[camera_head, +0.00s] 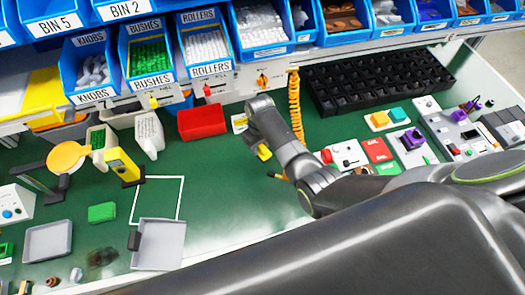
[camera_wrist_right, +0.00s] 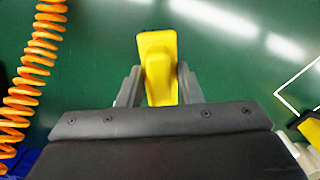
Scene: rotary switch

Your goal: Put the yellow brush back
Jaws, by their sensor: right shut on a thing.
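The yellow brush (camera_wrist_right: 157,45) is between the two grey fingers of my right gripper (camera_wrist_right: 158,80) in the right wrist view. The gripper is shut on it, over the green mat. In the head view my right gripper (camera_head: 262,146) is right of the red bin, and a small part of the yellow brush (camera_head: 263,153) shows below the arm. The rest of the brush is hidden there. My left gripper is in neither view.
An orange coiled hose (camera_head: 295,105) hangs close beside my right arm. A black tray (camera_head: 350,88) lies behind.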

